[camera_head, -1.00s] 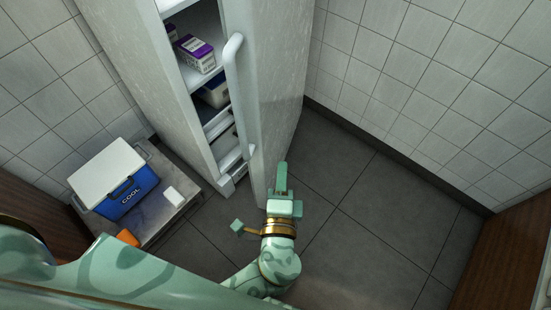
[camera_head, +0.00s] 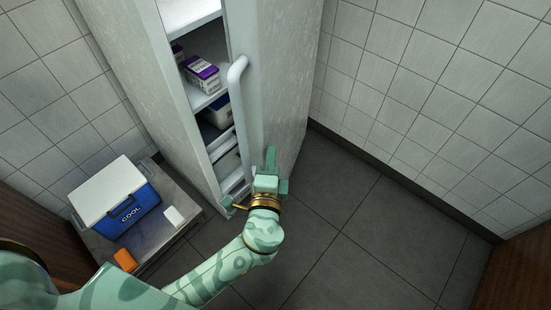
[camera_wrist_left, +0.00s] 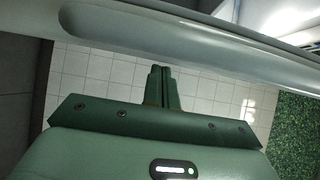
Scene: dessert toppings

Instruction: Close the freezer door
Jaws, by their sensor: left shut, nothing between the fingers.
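The freezer is the tall pale cabinet (camera_head: 150,90) at the upper middle of the head view. Its door (camera_head: 285,75) stands partly open, with boxes on the shelves showing through the gap. A long white handle (camera_head: 241,115) runs down the door's edge; a long pale bar that looks like this handle (camera_wrist_left: 190,45) crosses the top of the left wrist view. My left gripper (camera_head: 270,158) is shut and empty, in front of the lower part of the door. Whether it touches the door I cannot tell. The closed fingers (camera_wrist_left: 159,85) also show in the left wrist view. My right gripper is not in view.
A blue cooler with a white lid (camera_head: 115,200) stands on a low grey table (camera_head: 150,240) at left. A small white block (camera_head: 174,216) and an orange item (camera_head: 125,260) lie there too. Dark floor (camera_head: 350,220) is clear at right, up to the tiled wall.

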